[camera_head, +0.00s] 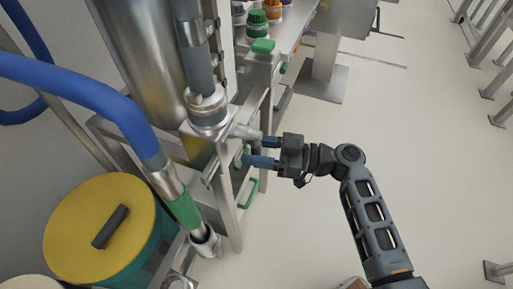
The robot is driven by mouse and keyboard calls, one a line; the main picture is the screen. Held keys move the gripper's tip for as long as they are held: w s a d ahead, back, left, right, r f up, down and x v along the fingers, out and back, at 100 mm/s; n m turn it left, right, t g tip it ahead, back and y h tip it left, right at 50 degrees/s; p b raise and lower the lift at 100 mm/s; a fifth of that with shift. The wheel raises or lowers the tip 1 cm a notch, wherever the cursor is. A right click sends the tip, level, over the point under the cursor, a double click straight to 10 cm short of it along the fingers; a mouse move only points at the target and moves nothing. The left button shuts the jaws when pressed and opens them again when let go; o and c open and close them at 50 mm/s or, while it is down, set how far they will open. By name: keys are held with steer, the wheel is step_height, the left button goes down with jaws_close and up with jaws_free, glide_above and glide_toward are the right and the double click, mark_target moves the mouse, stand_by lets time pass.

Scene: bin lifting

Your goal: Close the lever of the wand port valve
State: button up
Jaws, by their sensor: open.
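A green-gripped wand (183,208) on a blue hose points down to a metal port fitting (205,243) at lower centre-left. A green loop-shaped handle (249,193) shows on the side of the metal frame, below my gripper. Another small green part (243,156) shows just left of my lower fingertip. I cannot tell for sure which green part is the valve lever. My gripper (263,152) points left with its two blue fingertips apart. It is open, beside the frame, with a grey metal stub (245,132) near the upper fingertip. Contact is unclear.
A large steel column (150,60) and a vertical pipe stand at upper left. A yellow-lidded drum (100,230) is at lower left under the blue hose (90,95). Colourful containers (258,22) stand on a bench at the top. The floor on the right is mostly clear.

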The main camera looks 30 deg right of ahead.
steer(key=shift+c, duration=0.2)
jaws_close()
